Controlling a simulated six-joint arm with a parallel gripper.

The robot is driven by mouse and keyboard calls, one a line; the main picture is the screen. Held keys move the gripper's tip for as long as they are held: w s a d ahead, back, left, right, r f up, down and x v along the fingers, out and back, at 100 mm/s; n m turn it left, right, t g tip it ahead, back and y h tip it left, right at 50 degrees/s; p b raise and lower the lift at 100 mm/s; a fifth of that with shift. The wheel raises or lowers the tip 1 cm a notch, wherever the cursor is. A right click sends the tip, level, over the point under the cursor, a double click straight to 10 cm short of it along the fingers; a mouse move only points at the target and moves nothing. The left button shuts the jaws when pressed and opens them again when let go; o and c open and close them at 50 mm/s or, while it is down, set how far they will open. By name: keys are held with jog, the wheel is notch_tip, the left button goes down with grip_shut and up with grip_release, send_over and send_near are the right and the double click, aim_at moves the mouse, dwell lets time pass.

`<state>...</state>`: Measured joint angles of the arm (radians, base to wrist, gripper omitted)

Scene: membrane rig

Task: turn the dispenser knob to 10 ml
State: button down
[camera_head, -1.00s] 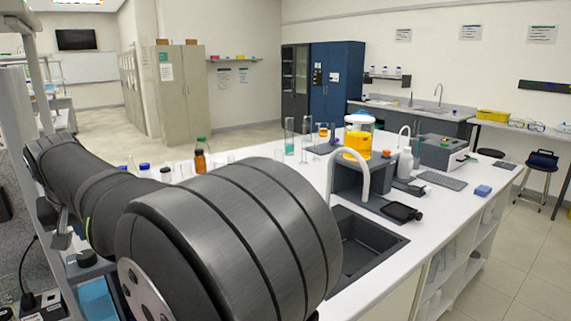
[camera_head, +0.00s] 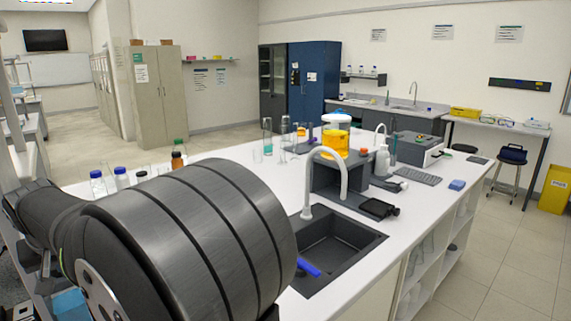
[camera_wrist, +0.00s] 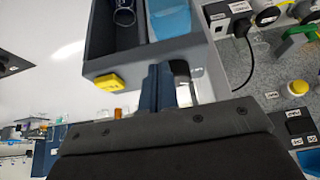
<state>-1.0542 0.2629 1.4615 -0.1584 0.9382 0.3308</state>
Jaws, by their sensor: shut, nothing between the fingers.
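I cannot make out a knob with a 10 ml mark in either view. In the head view, a clear jar of orange liquid (camera_head: 335,140) stands beyond the sink, on or behind a dark grey block; whether it is the dispenser I cannot tell. My gripper (camera_wrist: 164,72) shows in the wrist view as narrow dark blue fingers, shut and empty. They point toward a grey tray (camera_wrist: 196,50) with a yellow tag (camera_wrist: 107,81); whether they touch it is unclear. My gripper is out of sight behind my arm in the head view.
A dark sink (camera_head: 335,250) with a white curved tap (camera_head: 343,170) is sunk into the white bench. Capped bottles (camera_head: 121,178) stand behind my arm. The wrist view shows a yellow button (camera_wrist: 298,87) and cables at right.

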jog(key=shift+a, duration=0.2)
dwell(0.5)
jog(key=shift+s+a, duration=0.5)
jog(key=shift+s, duration=0.1)
jog(key=shift+s+a, duration=0.2)
jog(key=shift+a, duration=0.3)
dwell(0.4)
jog(key=shift+s+d, duration=0.1)
jog(key=shift+s, duration=0.1)
notch_tip(320, 180, up, 6)
jog(key=shift+s, duration=0.2)
dwell(0.4)
